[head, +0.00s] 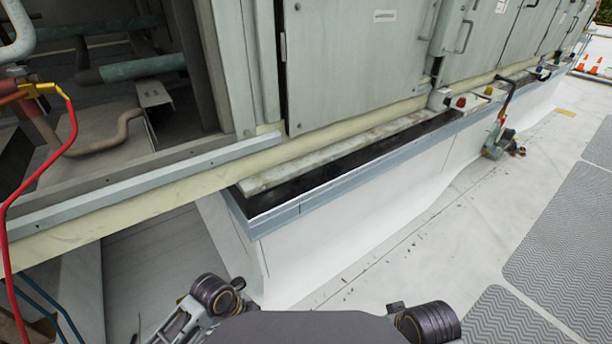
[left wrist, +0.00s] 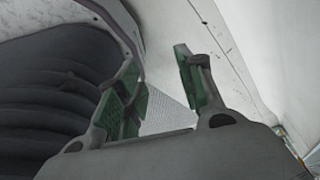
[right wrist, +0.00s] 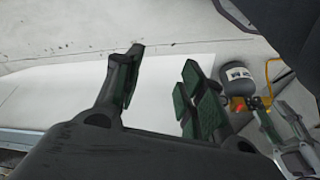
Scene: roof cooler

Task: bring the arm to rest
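My left gripper (left wrist: 158,58) is open and empty in the left wrist view. Its green-padded fingers stand apart, with pale floor and a patterned mat showing behind. My right gripper (right wrist: 163,60) is open and empty in the right wrist view, with a white surface and grey floor behind it. Neither gripper shows in the head view. Only parts of my own arms show there, along the bottom edge.
A grey cabinet (head: 350,70) stands on a white curb (head: 370,205). Patterned mats (head: 560,225) lie on the roof at right. A red hose (head: 8,240) hangs at left. A dark cylinder with a label (right wrist: 236,82) lies beyond my right gripper.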

